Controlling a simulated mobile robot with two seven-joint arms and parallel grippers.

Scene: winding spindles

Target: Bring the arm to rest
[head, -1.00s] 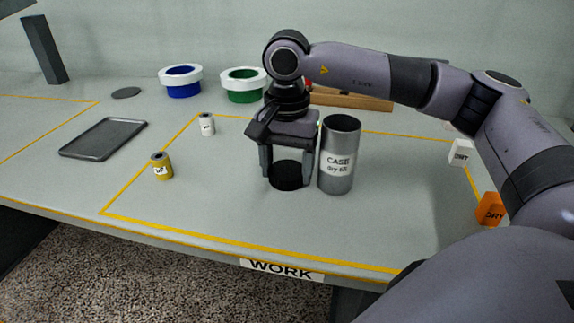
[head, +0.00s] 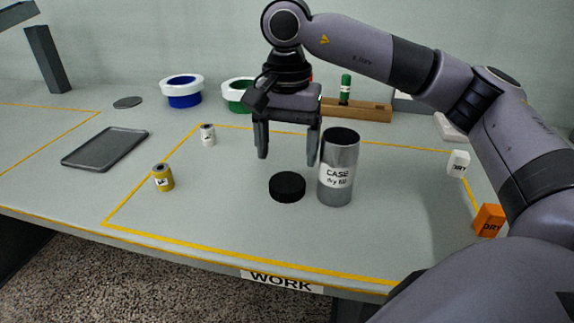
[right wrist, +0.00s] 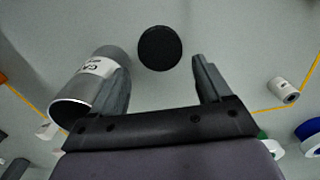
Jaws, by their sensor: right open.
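My right gripper (head: 288,150) is open and empty above the table, higher than the black round cap (head: 287,187). The cap lies flat on the table below the fingers, apart from them. A grey metal cylinder labelled CASE (head: 337,180) stands upright just right of the cap, its open top showing. In the right wrist view, the cap (right wrist: 160,48) shows beyond the gap between the fingertips (right wrist: 163,75), and the case (right wrist: 92,85) shows beside the left finger. My left gripper is not in view.
A yellow spool (head: 162,178) and a white spool (head: 208,135) stand left. A grey tray (head: 106,148), blue bin (head: 183,92) and green bin (head: 236,94) are farther back. A wooden rack (head: 360,109) is behind the case. White (head: 458,164) and orange (head: 489,220) blocks lie right.

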